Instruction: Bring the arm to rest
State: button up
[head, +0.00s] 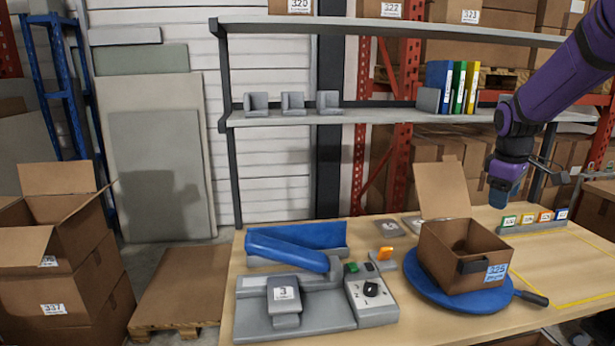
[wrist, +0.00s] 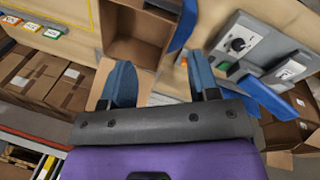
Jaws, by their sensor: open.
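My purple arm comes in from the upper right in the head view. My gripper (head: 503,192) hangs above the back right of the table, behind and to the right of the open cardboard box. In the wrist view my gripper (wrist: 165,82) shows two blue fingers spread apart. Nothing is between them; the box and the table lie beyond. In the head view the fingers overlap each other, and no object hangs from them.
An open cardboard box (head: 455,262) stands on a blue turntable (head: 428,290) with a black handle. A grey dispenser (head: 295,318) with a dial panel (head: 371,291) is at the left. Binders (head: 459,87) stand on the shelf behind. Coloured labelled blocks (head: 527,219) line the right back.

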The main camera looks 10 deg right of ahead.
jog(key=s+a+r+m+t, duration=0.1)
jog(key=s+a+r, duration=0.4)
jog(key=a, duration=0.3)
jog(key=s+a+r+m+t+y, duration=0.1)
jog(key=s+a+m, duration=0.1)
jog(key=s+a, duration=0.5)
jog(key=s+a+r+m+t+y, duration=0.1)
jog(key=s+a, duration=0.5)
jog(key=s, duration=0.8)
jog(key=shift+a+r+m+t, duration=0.2)
jog(key=shift+a+m+t, duration=0.2)
jog(key=shift+m, duration=0.5)
jog(key=shift+d, duration=0.1)
